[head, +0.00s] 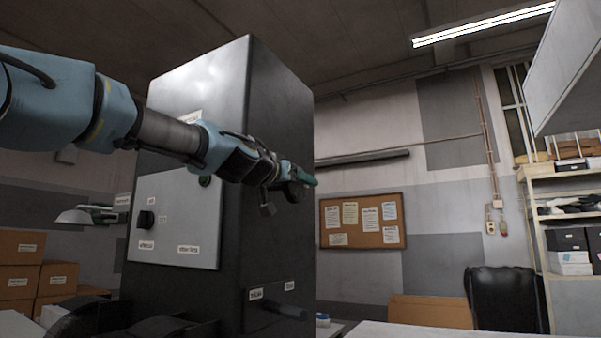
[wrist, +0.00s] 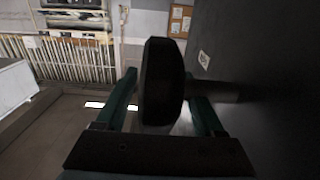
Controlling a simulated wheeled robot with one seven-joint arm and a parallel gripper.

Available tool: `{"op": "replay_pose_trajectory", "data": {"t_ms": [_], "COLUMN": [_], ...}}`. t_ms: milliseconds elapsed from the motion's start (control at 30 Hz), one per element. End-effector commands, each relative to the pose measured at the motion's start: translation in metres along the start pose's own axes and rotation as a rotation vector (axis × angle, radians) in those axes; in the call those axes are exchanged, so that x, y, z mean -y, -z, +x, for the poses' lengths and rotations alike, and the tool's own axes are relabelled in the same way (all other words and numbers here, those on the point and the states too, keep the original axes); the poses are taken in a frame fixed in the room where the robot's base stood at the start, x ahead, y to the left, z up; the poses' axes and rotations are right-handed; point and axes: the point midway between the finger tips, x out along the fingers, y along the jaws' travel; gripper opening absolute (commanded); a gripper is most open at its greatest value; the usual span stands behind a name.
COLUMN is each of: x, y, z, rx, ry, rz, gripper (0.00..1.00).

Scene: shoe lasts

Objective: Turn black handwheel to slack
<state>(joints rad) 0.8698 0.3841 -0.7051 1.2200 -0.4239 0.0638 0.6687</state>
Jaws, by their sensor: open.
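The black handwheel (wrist: 161,82) shows nearly edge-on in the wrist view, on a short shaft (wrist: 222,90) from the dark side of the machine. My gripper (wrist: 159,74) is open, with one green finger on each side of the wheel's rim. A gap shows on the left; on the right I cannot tell whether finger and wheel touch. In the head view my gripper (head: 304,177) reaches past the front of the tall dark machine (head: 275,140) to its right side. The wheel there is mostly hidden by my gripper.
The machine's front has a grey panel (head: 190,215) with a black knob (head: 146,219) and labels. A dark lever or bar (head: 280,308) juts out low on the machine. Cardboard boxes (head: 20,265) stand at left. A black chair (head: 507,300) and shelves (head: 560,200) are at right.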

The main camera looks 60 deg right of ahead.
Motion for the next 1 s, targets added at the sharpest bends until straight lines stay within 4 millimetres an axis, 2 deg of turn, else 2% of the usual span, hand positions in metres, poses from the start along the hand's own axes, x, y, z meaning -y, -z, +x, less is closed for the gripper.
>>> {"op": "replay_pose_trajectory", "data": {"t_ms": [167, 467, 1000], "x": [-0.0002, -0.0001, -0.0002], "y": [0.0004, -0.0009, -0.0007], "z": [0.0104, 0.0117, 0.0115], "rx": [0.001, 0.000, 0.000], "ry": [0.000, 0.001, 0.000], "rz": [-0.001, 0.000, 0.000], "gripper": [0.70, 0.70, 0.10]}}
